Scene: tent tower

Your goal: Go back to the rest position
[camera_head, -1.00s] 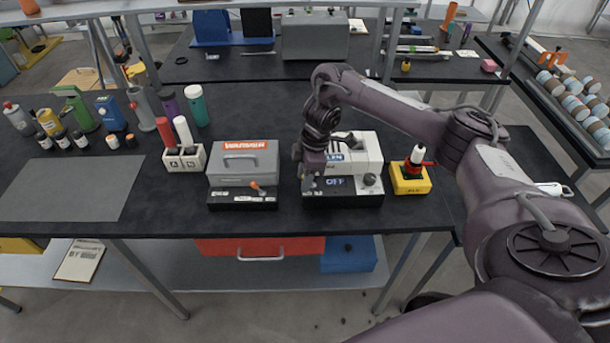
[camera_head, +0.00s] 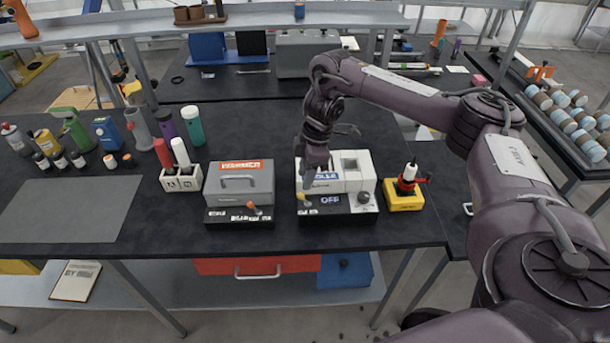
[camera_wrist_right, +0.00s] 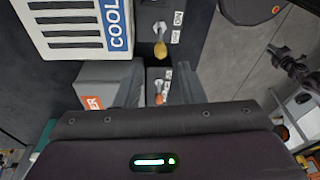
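My right gripper (camera_head: 315,172) hangs just above the front left of a white-and-black device (camera_head: 355,165). In the right wrist view its two fingers (camera_wrist_right: 160,88) are apart with nothing gripped between them. The device's display (camera_head: 330,201) reads OFF. Its yellow toggle switch (camera_head: 303,198) stands clear of the gripper; it also shows in the right wrist view (camera_wrist_right: 160,48). A grey box device (camera_head: 240,183) with an orange label and an orange-tipped switch (camera_head: 253,208) stands to the left. My left gripper is not in view.
A yellow block with a red-and-white fitting (camera_head: 404,195) stands right of the device. A white holder with two tubes (camera_head: 182,180) and several bottles stand left. A grey mat (camera_head: 65,208) lies on the black tabletop (camera_head: 160,228). A shelf crosses behind.

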